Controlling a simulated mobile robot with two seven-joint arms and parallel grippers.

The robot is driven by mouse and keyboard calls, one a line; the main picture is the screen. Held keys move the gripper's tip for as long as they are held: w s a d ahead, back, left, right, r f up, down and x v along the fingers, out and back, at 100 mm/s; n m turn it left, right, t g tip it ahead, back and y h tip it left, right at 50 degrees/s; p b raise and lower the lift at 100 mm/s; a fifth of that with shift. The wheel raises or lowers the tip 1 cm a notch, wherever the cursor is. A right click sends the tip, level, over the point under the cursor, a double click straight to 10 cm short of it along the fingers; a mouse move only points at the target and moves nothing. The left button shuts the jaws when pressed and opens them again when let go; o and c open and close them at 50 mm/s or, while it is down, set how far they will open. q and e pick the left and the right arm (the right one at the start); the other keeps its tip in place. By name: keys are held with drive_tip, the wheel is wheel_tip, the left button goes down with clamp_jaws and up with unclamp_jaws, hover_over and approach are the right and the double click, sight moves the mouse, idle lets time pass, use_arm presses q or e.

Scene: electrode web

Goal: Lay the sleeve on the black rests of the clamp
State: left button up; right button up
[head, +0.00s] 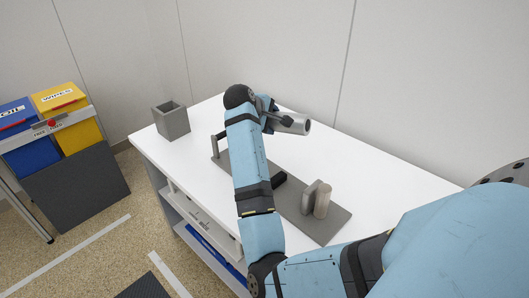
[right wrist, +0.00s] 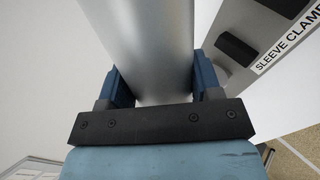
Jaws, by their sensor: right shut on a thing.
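The sleeve (head: 292,123) is a smooth grey metal tube with an open end facing right. My right gripper (head: 268,114) is shut around it and holds it above the table, beyond the clamp. In the right wrist view the sleeve (right wrist: 150,40) runs between the two blue fingers (right wrist: 162,85). The clamp (head: 296,214) is a long grey plate on the table, partly hidden by my right arm. One black rest (head: 280,178) shows on it; another black rest (right wrist: 237,48) view shows beside the sleeve, near the "SLEEVE CLAMP" label (right wrist: 287,45). My left gripper is out of view.
Upright grey blocks (head: 318,199) stand at the clamp's near right end, and a grey post (head: 215,144) at its far left. A grey open box (head: 171,122) stands at the table's left corner. The white table (head: 372,172) is clear to the right. Blue and yellow bins (head: 62,98) stand left.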

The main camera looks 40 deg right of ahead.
use_arm(q)
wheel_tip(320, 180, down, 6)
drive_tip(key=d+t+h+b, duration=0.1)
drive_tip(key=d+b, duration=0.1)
drive_tip(key=b, duration=1.1)
use_arm(e)
drive_tip(key=f+m, duration=0.1)
drive_tip(key=f, duration=0.3)
drive_tip(key=a+f+m, duration=0.1)
drive_tip(key=f, duration=0.3)
drive_tip(key=f+m, duration=0.2)
drive_tip(key=f, duration=0.3)
drive_tip(key=shift+w+a+f+g, duration=0.1)
drive_tip(key=shift+w+a+g, duration=0.05)
drive_tip(key=shift+a+g, duration=0.2)
drive_tip(key=shift+f+b, duration=0.8)
drive_tip(key=shift+b, duration=0.35)
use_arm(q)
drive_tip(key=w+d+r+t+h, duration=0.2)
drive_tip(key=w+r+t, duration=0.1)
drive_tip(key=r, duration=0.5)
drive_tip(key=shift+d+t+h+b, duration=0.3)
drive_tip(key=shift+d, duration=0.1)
use_arm(e)
drive_tip(key=shift+f, duration=0.15)
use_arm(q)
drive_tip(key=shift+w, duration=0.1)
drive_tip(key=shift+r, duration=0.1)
use_arm(e)
drive_tip(key=shift+f, duration=0.5)
